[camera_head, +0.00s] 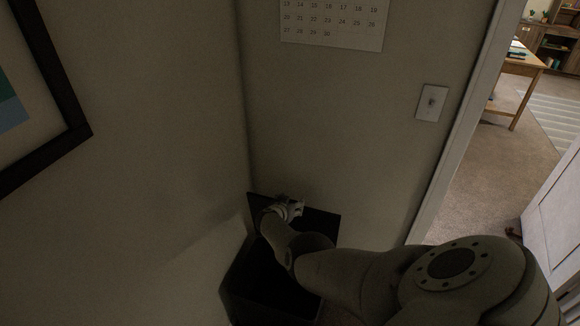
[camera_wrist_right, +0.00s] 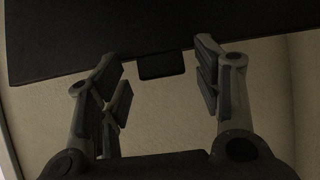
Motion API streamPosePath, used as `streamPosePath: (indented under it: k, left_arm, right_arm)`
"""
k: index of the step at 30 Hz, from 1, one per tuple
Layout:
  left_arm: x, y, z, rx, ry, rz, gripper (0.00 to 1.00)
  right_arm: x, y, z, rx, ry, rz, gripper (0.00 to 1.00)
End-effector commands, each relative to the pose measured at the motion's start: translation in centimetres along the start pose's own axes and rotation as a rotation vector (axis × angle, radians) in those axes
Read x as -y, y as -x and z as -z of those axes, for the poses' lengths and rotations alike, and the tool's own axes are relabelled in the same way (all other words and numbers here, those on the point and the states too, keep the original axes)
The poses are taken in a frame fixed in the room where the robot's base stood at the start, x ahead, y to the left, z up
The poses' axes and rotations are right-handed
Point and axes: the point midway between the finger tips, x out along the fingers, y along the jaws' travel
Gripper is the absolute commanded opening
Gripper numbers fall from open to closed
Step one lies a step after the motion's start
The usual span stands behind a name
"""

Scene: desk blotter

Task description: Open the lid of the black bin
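The black bin (camera_head: 262,283) stands low in the corner between two walls. Its lid (camera_head: 318,221) shows as a dark panel raised at the wall side, and the dark inside of the bin seems to show below it. My right gripper (camera_head: 292,209) is at the lid, with my forearm covering part of the bin. In the right wrist view the lid (camera_wrist_right: 60,42) spans the top, with a small tab (camera_wrist_right: 162,66) at its edge. The right gripper (camera_wrist_right: 160,78) is open there, its fingers on either side of the tab with nothing gripped. Contact with the lid is unclear. My left gripper is out of view.
Walls stand close on the left and behind the bin. A framed picture (camera_head: 40,85), a calendar (camera_head: 333,22) and a light switch (camera_head: 432,102) are on them. On the right a doorway with a white door (camera_head: 556,215) opens to a carpeted room with a table (camera_head: 522,66).

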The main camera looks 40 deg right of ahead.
Motion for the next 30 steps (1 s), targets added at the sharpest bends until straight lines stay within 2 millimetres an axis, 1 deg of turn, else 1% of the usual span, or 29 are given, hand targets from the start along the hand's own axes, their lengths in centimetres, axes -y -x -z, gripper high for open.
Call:
streamPosePath:
  k: [8,14,20,28,30]
  left_arm:
    - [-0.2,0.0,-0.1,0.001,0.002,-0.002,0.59]
    - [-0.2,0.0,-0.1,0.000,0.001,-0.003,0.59]
    - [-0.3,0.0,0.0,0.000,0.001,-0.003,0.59]
    - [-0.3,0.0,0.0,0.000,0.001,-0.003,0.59]
    - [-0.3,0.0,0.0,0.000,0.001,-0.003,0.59]
  right_arm:
    - [0.1,0.1,-0.2,0.004,0.000,0.002,0.61]
    - [0.5,0.5,-0.4,0.005,-0.002,0.008,0.61]
    - [0.8,1.5,-0.4,0.006,-0.005,0.012,0.61]
    - [-0.1,2.7,-0.3,0.004,-0.002,0.000,0.61]
    - [0.2,3.4,-0.3,0.004,-0.004,0.004,0.61]
